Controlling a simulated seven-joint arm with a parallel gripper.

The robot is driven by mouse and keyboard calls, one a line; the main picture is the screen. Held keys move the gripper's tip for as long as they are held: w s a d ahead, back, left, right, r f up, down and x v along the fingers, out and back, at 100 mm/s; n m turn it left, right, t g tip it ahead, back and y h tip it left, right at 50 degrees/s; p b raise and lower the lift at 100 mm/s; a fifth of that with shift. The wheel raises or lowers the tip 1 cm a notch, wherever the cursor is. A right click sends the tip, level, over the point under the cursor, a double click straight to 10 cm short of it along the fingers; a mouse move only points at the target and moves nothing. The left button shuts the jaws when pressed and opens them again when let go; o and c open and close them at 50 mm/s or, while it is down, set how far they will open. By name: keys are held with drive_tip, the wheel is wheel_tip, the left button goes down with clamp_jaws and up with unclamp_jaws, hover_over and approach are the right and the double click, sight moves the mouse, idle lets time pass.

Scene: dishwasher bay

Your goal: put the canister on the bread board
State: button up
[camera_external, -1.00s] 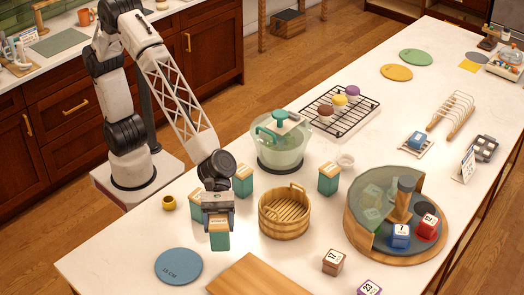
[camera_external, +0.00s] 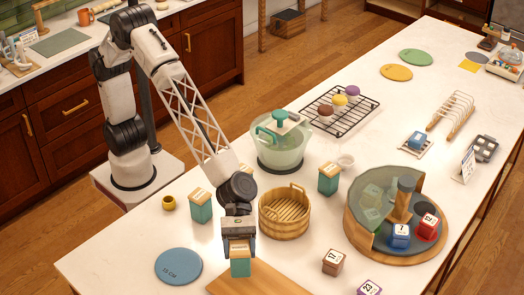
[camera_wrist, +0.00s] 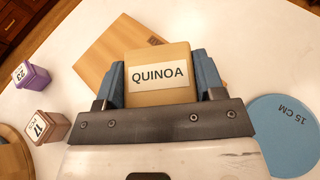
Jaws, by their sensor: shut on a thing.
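My gripper (camera_external: 239,243) is shut on a teal canister (camera_external: 240,266) with a wooden lid. In the wrist view my gripper (camera_wrist: 161,88) has its blue fingers on both sides of the lid, and the canister (camera_wrist: 158,74) is labelled QUINOA. The bread board (camera_external: 262,284) is a flat wooden board at the near edge of the counter. The canister overlaps its far left part in the external view. The board (camera_wrist: 110,45) also shows behind the canister in the wrist view. The canister's base is hidden in the wrist view, and I cannot tell whether it touches the board.
Similar canisters stand at the left (camera_external: 200,206) and near the glass pot (camera_external: 328,179). A round wooden basket (camera_external: 285,210) is just right of my gripper. A blue disc (camera_external: 178,266) lies left of the board. Small cubes (camera_external: 333,262) stand to the right.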

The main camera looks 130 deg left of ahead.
sight(241, 269)
drive_tip(key=shift+w, duration=0.2)
drive_tip(key=shift+f, duration=1.75)
drive_tip(key=shift+f, duration=0.15)
drive_tip(key=o, duration=1.1)
drive_tip(key=shift+c, duration=0.2)
